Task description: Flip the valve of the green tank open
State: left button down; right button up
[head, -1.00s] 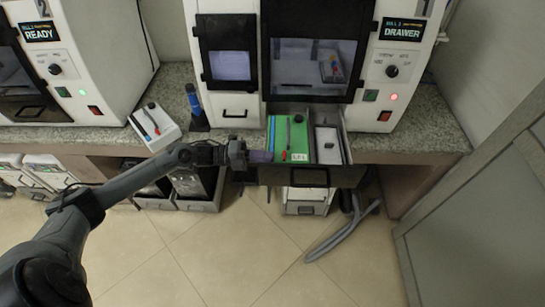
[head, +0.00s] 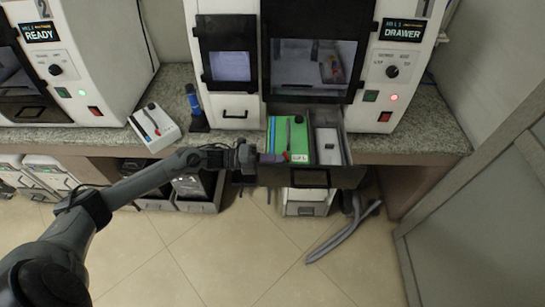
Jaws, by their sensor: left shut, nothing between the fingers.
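The green tank (head: 301,140) sits in the pulled-out drawer of the right-hand machine, beside a white tank. A dark lever, the valve (head: 289,133), runs lengthwise along its top, with a small red end towards the drawer's front. A blue strip lies along the tank's left side. My left gripper (head: 272,158) is shut and empty at the drawer's front left. Its fingertips are close to the red end of the valve and hide part of the tank's front left corner; I cannot tell whether they touch. My right gripper is not in view.
The open drawer (head: 348,172) juts out past the counter (head: 420,140). The white tank (head: 327,146) fills its right half. Another white box (head: 154,126) and a blue bottle (head: 193,104) stand on the counter to the left. The floor in front is mostly clear.

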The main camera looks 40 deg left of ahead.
pick_arm(q)
jog(key=p+v, duration=0.1)
jog(key=v, duration=1)
jog(key=shift+r, duration=0.1)
